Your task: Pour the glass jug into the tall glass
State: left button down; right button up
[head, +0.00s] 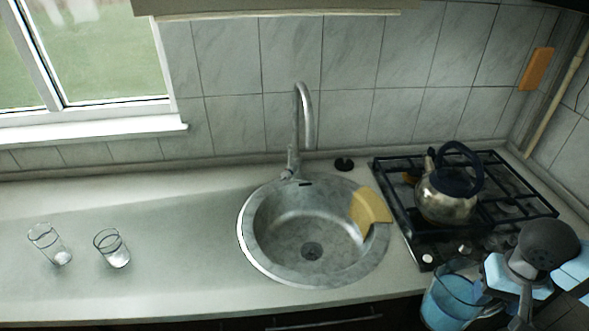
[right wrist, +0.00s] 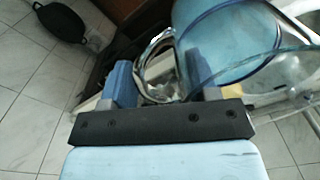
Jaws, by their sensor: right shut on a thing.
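The glass jug (head: 452,300) with blue liquid is at the lower right in the head view, in front of the stove. My right gripper (head: 486,283) is shut on its handle. In the right wrist view the jug (right wrist: 240,38) is close up, and its clear handle sits between the fingers of the gripper (right wrist: 158,82). The jug looks slightly tilted. Two clear glasses stand on the counter at the left, far from the jug: the tall glass (head: 46,240) is the left one, and a shorter glass (head: 112,249) is beside it. My left gripper is out of view.
A round sink (head: 257,252) with a faucet (head: 305,115) lies between the glasses and the stove (head: 400,205). A yellow cloth-like piece (head: 370,206) hangs on its rim. A metal kettle (head: 445,198) stands on the stove. The counter (head: 190,235) between glasses and sink is clear.

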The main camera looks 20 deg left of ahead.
aim_at(43, 236)
jog(key=u, duration=2.2)
